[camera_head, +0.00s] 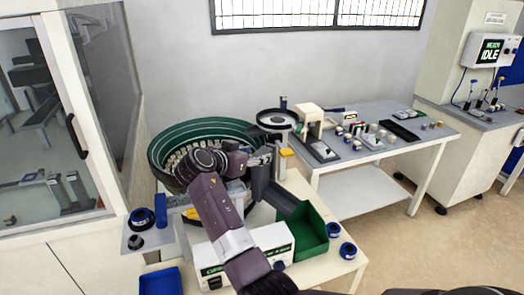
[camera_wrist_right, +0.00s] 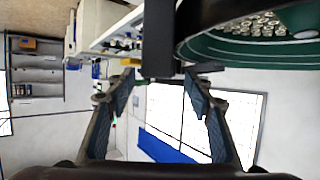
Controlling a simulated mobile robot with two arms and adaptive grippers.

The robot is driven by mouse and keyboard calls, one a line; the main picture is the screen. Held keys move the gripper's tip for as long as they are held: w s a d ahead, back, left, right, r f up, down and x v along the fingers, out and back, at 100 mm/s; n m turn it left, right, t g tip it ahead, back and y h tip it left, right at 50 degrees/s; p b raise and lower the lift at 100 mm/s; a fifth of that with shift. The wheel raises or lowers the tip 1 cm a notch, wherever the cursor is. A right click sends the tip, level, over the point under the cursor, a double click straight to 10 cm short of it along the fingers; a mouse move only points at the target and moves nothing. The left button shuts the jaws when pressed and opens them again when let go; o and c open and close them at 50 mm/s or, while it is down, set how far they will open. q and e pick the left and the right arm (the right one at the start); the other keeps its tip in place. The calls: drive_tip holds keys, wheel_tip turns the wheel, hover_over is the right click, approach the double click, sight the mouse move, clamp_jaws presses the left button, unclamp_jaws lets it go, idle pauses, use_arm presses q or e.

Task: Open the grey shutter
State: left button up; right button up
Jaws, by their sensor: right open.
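A dark grey upright piece (camera_head: 262,178), which looks like the grey shutter, stands at the outlet side of the green bowl feeder (camera_head: 165,137), above a sloping chute. My right gripper (camera_head: 264,156) is beside its upper part, and my arm hides some of the area. In the right wrist view a dark grey bar (camera_wrist_right: 158,40) comes down from the top edge, with its end between the open fingertips of my right gripper (camera_wrist_right: 160,80). The fingers are apart from each other; I cannot tell whether either touches the bar. My left gripper is not in view.
A green bin (camera_head: 312,238) stands below the chute. A white control box (camera_head: 222,258) and a blue bin (camera_head: 160,281) are at the front. A glazed cabinet (camera_head: 75,120) is at left. A bench (camera_head: 345,170) with small parts is at right.

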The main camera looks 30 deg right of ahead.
sight(260, 153)
drive_tip(key=x, duration=0.3)
drive_tip(key=shift+s, duration=0.15)
drive_tip(key=shift+d+f, duration=0.2)
drive_tip(key=shift+d, duration=0.1)
drive_tip(key=shift+w, duration=0.2)
drive_tip(key=c, duration=0.3)
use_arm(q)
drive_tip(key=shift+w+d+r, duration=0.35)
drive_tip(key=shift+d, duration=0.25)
use_arm(e)
clamp_jaws()
